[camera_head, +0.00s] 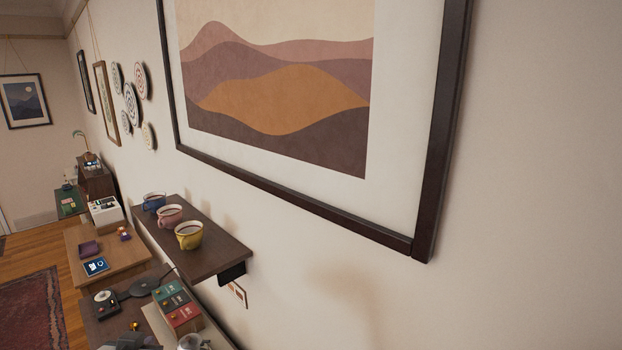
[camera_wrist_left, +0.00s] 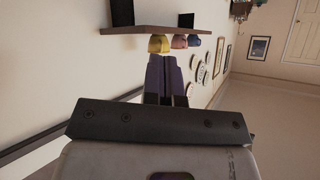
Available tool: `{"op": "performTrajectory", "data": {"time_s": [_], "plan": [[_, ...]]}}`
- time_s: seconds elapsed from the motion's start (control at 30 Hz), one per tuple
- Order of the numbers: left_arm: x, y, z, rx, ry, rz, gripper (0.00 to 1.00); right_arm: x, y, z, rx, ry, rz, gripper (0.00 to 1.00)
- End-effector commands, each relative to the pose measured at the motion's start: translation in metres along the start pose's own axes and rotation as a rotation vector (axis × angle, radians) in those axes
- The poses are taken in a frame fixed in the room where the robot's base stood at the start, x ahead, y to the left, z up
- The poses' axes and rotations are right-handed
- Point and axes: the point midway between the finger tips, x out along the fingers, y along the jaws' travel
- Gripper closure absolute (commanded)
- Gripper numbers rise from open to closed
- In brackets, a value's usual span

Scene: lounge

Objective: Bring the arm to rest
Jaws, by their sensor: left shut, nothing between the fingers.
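My left gripper (camera_wrist_left: 164,62) shows in the left wrist view, its two dark fingers side by side and shut with nothing between them. It points toward the wall shelf and is apart from the cups. The wrist picture is upside down, so the cups seem to hang from the shelf. In the head view, a dark shape at the bottom edge, left of centre, may be part of this gripper. My right gripper is in neither view.
A dark wall shelf (camera_head: 215,262) holds a blue cup (camera_head: 154,202), a pink cup (camera_head: 170,216) and a yellow cup (camera_head: 189,235). Below are coloured boxes (camera_head: 178,303) and a scale-like device (camera_head: 105,302). A large framed picture (camera_head: 280,85) hangs at right. Wooden floor (camera_head: 30,250) lies open at left.

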Motion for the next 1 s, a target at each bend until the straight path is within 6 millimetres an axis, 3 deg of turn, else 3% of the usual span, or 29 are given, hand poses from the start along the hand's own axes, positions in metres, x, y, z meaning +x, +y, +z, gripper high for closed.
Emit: {"op": "performTrajectory", "data": {"time_s": [0.03, 0.1, 0.3, 0.6, 0.8, 1.0], "plan": [[-0.016, 0.019, 0.025, 0.032, -0.005, 0.032, 1.00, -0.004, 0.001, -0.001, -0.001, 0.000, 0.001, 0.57], [-0.035, 0.040, 0.057, 0.066, -0.017, 0.073, 1.00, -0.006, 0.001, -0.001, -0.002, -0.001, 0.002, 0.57], [-0.083, 0.085, 0.154, 0.127, -0.131, 0.188, 1.00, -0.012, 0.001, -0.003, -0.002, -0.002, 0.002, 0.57], [-0.136, 0.113, 0.305, 0.164, -0.470, 0.292, 1.00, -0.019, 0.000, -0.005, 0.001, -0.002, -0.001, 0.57], [-0.166, 0.111, 0.363, 0.170, -0.619, 0.308, 1.00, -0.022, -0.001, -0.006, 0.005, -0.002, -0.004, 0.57], [-0.180, 0.108, 0.385, 0.176, -0.678, 0.312, 1.00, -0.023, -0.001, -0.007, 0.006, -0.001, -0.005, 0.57]]}}
